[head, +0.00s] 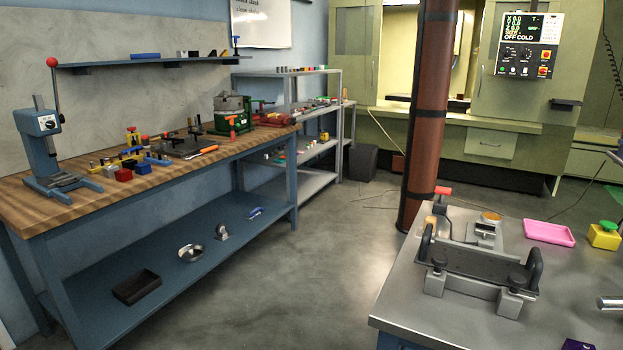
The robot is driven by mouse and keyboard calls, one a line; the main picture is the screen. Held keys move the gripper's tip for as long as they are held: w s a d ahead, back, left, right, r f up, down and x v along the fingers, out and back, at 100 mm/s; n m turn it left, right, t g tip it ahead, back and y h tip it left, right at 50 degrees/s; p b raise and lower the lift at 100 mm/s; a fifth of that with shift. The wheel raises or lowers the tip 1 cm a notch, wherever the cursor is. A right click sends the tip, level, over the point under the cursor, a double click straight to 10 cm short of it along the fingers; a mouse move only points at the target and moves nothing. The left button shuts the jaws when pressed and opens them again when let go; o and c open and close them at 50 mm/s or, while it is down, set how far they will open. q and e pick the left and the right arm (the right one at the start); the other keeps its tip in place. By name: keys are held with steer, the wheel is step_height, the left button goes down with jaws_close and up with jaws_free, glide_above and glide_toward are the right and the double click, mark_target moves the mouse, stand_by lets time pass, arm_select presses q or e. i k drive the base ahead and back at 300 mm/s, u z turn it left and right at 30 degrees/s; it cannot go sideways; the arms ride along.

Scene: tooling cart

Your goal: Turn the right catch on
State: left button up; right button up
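On the grey metal cart top (410,310) at the lower right stands a fixture with a dark plate (470,262) between two black upright handles. At its front are two light grey blocks, each with a dark knob-like catch on top. The right catch (516,279) sits on the right block (510,302), close to the right handle (535,268). The left catch (438,262) sits on the left block (435,283). Both catches are small here, and I cannot tell their on or off position. Neither of my grippers shows.
Behind the fixture are a red-topped part (443,191) and a grey block with an orange round top (490,217). A pink tray (549,232) and a yellow box with a green button (604,236) stand right. A metal cylinder (610,302) enters at the right edge.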

mark_target(517, 282)
steer(key=u, duration=1.95)
steer(key=k, duration=0.75)
steer(key=z, duration=1.95)
